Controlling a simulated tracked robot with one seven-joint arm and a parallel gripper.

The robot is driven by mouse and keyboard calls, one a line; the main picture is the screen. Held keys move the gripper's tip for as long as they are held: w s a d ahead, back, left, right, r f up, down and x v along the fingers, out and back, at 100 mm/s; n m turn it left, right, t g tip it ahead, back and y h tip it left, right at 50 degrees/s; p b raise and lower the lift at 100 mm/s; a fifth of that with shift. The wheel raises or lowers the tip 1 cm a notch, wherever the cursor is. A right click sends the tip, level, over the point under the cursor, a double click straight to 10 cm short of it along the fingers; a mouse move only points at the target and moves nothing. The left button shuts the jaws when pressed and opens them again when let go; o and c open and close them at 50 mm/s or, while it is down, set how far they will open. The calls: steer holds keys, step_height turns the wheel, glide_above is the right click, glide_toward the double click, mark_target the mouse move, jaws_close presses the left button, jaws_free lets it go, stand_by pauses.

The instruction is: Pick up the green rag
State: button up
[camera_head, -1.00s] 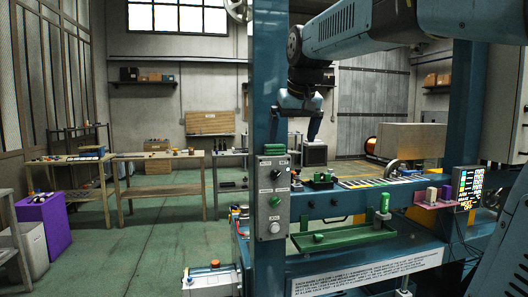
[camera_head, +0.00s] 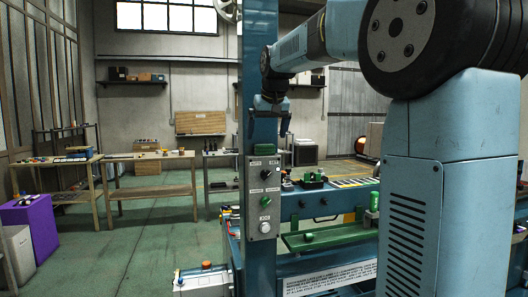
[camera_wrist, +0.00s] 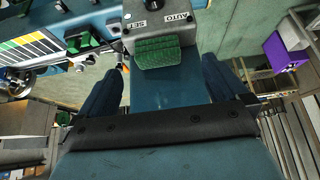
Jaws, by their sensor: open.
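The green rag (camera_head: 264,149) lies on top of the grey control box on the blue post. In the wrist view, the rag (camera_wrist: 157,53) is a small ribbed green pad at the box's edge, beside the "SET" and "AUTO" labels. My gripper (camera_head: 270,128) hangs above the box, partly in front of the post. In the wrist view, my gripper (camera_wrist: 164,62) is open and empty, with one dark blue finger on each side of the rag. The rag appears between the fingers, with gaps on both sides. Height above it is hard to tell.
The control box (camera_head: 264,210) has knobs and buttons on its front. The blue post (camera_head: 258,60) rises right behind my gripper. A green tray (camera_head: 310,240) and blue machine bench are to the right. Workbenches (camera_head: 150,157) and a purple box (camera_head: 30,225) stand left beyond open floor.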

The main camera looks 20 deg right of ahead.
mark_target(265, 145)
steer(key=shift+x, duration=3.15)
steer(key=shift+w+d+r, duration=0.15)
steer(key=shift+d, duration=0.05)
steer(key=c, duration=1.1)
steer(key=shift+r, duration=0.25)
step_height(265, 145, up, 2)
steer(key=shift+r, duration=0.15)
steer(key=s+r, duration=0.3)
steer(key=s, duration=0.1)
steer(key=s+r, duration=0.3)
steer(key=s, duration=0.2)
steer(key=s+r, duration=0.4)
steer(key=s, duration=0.1)
steer(key=shift+r, duration=0.1)
